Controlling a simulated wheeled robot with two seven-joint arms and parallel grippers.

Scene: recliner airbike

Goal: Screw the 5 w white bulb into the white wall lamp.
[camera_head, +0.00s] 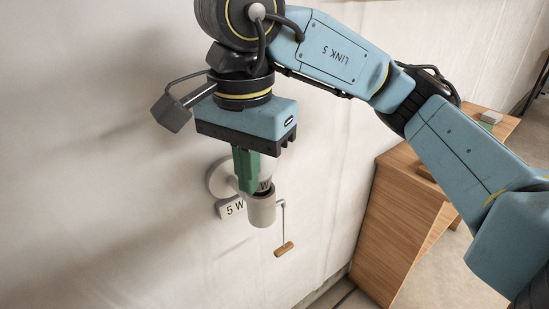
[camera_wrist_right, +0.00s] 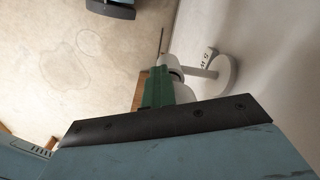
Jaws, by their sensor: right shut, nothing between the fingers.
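The white wall lamp (camera_head: 261,211) sticks out from the wall on a round base, with its cup-shaped socket facing up. It also shows in the wrist view (camera_wrist_right: 222,76). A white bulb (camera_head: 266,184), with part of a dark "W" visible, stands upright in the socket's mouth; how deep it sits is hidden. The bulb also shows in the wrist view (camera_wrist_right: 184,93). My right gripper (camera_head: 250,185) points down with its green fingers shut, close beside the bulb and just above the socket rim. Nothing is between the fingers. My left gripper is out of view.
A pull cord with a wooden handle (camera_head: 284,249) hangs on the lamp's right. A wooden cabinet (camera_head: 385,225) stands farther right, with small blocks on top. The wall left of the lamp is bare.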

